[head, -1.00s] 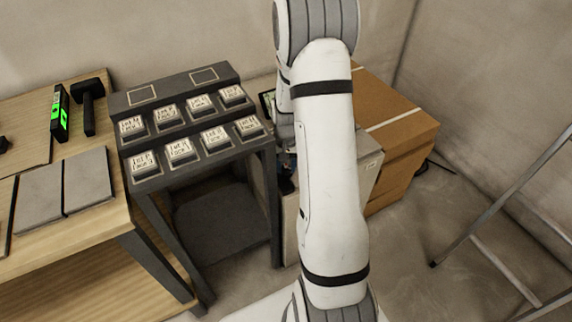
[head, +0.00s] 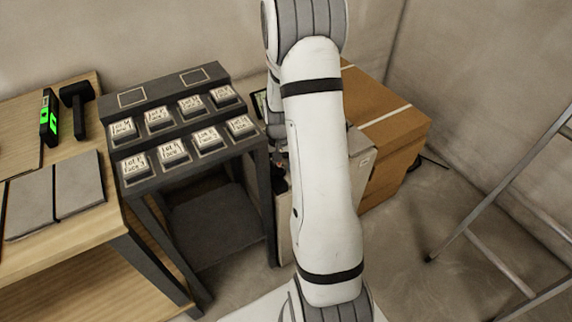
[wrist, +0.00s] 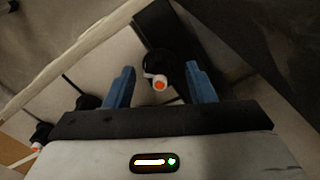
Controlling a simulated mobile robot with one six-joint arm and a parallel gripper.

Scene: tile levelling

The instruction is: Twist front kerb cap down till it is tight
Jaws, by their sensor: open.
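In the wrist view, a black cap (wrist: 158,62) with a white stem and orange tip sits on pale tiles. I take it for the front kerb cap, though no label shows. My gripper (wrist: 160,72) is open, with one blue finger on each side of this cap. Gaps show between the fingers and the cap, and nothing is held. Whether the cap is tight cannot be told. Other dark caps, one at the lower left (wrist: 41,133) with an orange tip, stand along the tiles. In the head view my arm hides the gripper.
A dark rack (head: 175,95) holds several labelled blocks. Left of it, a wooden bench (head: 125,215) carries grey tiles (head: 55,198), a black mallet (head: 76,105) and a green-lit level (head: 48,118). Cardboard boxes (head: 395,125) stand behind my arm, and a ladder (head: 500,205) at right.

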